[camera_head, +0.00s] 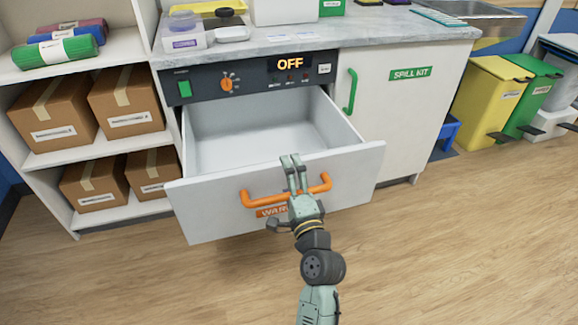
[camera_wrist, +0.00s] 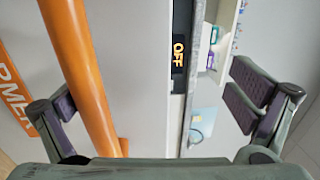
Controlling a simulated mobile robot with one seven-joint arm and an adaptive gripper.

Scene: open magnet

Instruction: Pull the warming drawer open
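The warming drawer (camera_head: 225,210) is white and stands pulled well out of the counter, so its empty inside shows. Its orange bar handle (camera_head: 262,199) runs across the front, over a partly hidden orange label. My gripper (camera_head: 293,170) is at the handle's right half, with its fingertips above the bar. In the wrist view my gripper (camera_wrist: 150,105) has its fingers wide apart. The orange handle (camera_wrist: 85,75) passes between them, close to the left finger. I cannot tell whether it touches.
A dark control panel (camera_head: 250,77) above the drawer reads OFF and has a green switch and an orange knob. A white cabinet door (camera_head: 400,120) with a green handle is to the right. Shelves with cardboard boxes (camera_head: 52,117) stand left. Wooden floor in front is clear.

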